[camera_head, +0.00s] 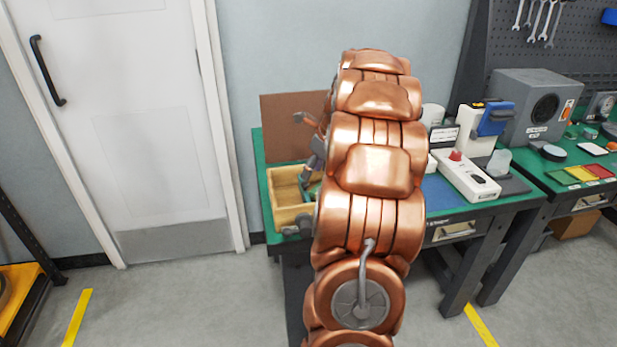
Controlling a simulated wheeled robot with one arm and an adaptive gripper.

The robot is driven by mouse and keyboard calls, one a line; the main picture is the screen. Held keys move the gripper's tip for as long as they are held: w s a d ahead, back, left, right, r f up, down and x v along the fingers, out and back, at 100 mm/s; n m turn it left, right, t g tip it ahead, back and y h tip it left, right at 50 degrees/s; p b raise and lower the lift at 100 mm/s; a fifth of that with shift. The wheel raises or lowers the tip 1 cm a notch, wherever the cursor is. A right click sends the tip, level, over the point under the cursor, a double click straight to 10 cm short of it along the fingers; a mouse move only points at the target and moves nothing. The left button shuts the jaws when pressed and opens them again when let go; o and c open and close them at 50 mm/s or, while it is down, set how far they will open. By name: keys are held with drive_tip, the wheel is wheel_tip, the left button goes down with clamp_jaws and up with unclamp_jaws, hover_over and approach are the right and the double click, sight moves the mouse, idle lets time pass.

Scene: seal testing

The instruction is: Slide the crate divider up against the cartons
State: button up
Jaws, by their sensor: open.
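The wooden crate (291,216) stands at the left end of a green-topped bench, its right side hidden behind my copper arm. I cannot make out the divider or the cartons; only part of the crate's inside shows. My gripper (310,150) is partly visible just left of my arm, above the crate's right part. Its grey and copper finger parts are spread, so it is open. Whether a finger touches anything in the crate cannot be told.
A brown panel (283,122) stands upright behind the crate. Right of my arm are a white device with a red button (463,172), a blue-topped unit (494,118) and a grey speaker-like box (532,100). Bare green bench top (258,150) shows at the left edge.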

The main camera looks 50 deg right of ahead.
drive_tip(key=v, duration=0.7)
drive_tip(key=shift+c, duration=0.3)
